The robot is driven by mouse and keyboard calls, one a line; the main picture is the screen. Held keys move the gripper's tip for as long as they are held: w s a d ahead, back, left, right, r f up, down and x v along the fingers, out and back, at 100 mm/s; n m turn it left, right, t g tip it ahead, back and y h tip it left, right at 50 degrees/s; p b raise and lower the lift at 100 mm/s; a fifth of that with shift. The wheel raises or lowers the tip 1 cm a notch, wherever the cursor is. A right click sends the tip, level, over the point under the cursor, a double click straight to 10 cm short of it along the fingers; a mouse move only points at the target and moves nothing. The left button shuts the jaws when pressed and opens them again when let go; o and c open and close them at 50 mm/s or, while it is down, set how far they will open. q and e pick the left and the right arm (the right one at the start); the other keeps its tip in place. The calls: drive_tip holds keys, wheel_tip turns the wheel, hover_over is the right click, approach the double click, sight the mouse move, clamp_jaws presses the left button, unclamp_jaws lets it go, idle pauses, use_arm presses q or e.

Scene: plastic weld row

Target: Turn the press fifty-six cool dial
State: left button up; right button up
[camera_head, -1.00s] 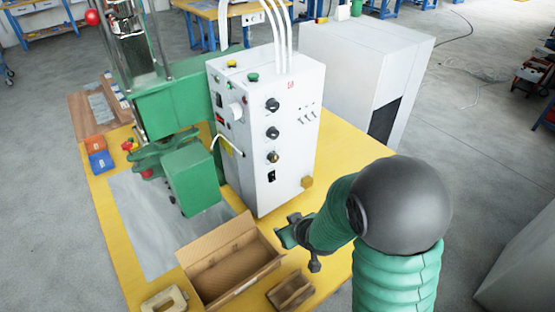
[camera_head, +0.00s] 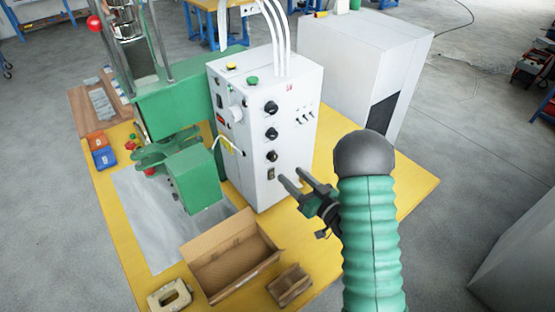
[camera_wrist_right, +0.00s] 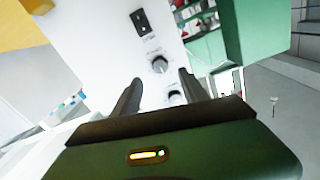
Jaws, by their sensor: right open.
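The white control box (camera_head: 290,140) of the press carries a column of three black dials on its front: an upper dial (camera_head: 271,107), a middle dial (camera_head: 271,133) and a lower dial (camera_head: 272,156). I cannot read which is labelled cool. My right gripper (camera_head: 290,175) is open and empty, its fingers pointing at the box near the lower dial and the switch (camera_head: 271,174). In the right wrist view, the lower dial (camera_wrist_right: 159,65) shows just beyond and between the fingertips (camera_wrist_right: 160,78), apparently apart from them. Another dial (camera_wrist_right: 175,96) is partly hidden by the gripper. My left gripper is out of view.
The green press (camera_head: 190,175) stands left of the box. An open cardboard box (camera_head: 232,262) and a small brown tray (camera_head: 289,286) lie on the yellow table (camera_head: 400,190) in front. A white cabinet (camera_head: 350,70) stands behind. The table's right side is clear.

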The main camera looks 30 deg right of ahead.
sight(274, 159)
drive_tip(key=w, duration=0.5)
drive_tip(key=w+p, duration=0.1)
drive_tip(key=w, duration=0.2)
drive_tip(key=shift+a, duration=0.25)
clamp_jaws()
